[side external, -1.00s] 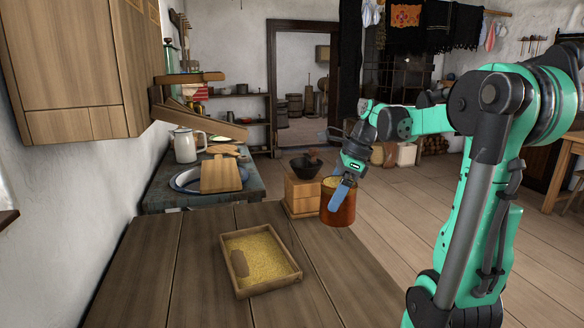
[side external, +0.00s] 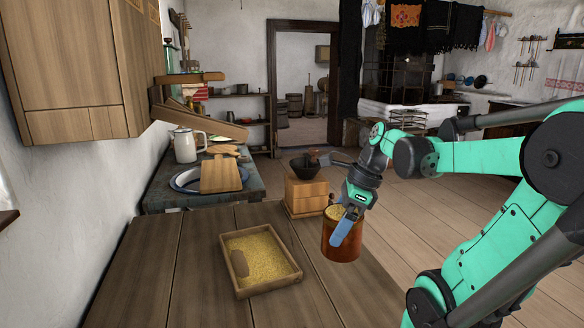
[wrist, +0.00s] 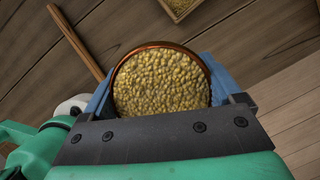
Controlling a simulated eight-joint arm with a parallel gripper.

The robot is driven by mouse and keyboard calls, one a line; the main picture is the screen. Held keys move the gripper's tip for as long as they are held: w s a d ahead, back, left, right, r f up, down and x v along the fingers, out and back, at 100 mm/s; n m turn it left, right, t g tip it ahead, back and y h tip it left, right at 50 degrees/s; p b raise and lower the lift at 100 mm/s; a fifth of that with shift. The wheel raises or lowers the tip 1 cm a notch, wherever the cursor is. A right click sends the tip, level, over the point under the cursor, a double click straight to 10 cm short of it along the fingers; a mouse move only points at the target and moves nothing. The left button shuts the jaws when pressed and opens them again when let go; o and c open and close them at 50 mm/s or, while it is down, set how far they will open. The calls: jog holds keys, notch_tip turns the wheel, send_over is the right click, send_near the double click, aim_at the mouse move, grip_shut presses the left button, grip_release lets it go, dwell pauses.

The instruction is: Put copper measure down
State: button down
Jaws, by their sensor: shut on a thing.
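The copper measure (side external: 341,243) is a round reddish-brown cup full of yellow grain. My gripper (side external: 346,228) is shut on it, with a blue finger against its side. It is upright at the right edge of the wooden table (side external: 200,270); I cannot tell whether its base touches the tabletop. In the wrist view the measure (wrist: 162,84) sits between the two blue fingers, its grain level near the rim.
A shallow wooden tray (side external: 236,284) of grain lies left of the measure. A wooden coffee grinder (side external: 305,194) stands behind it at the table's back edge. The front of the table is clear. A white jug (side external: 184,146) stands on the farther counter.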

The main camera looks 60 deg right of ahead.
jog(key=shift+f, duration=5.35)
jog(key=shift+f, duration=0.1)
grip_release()
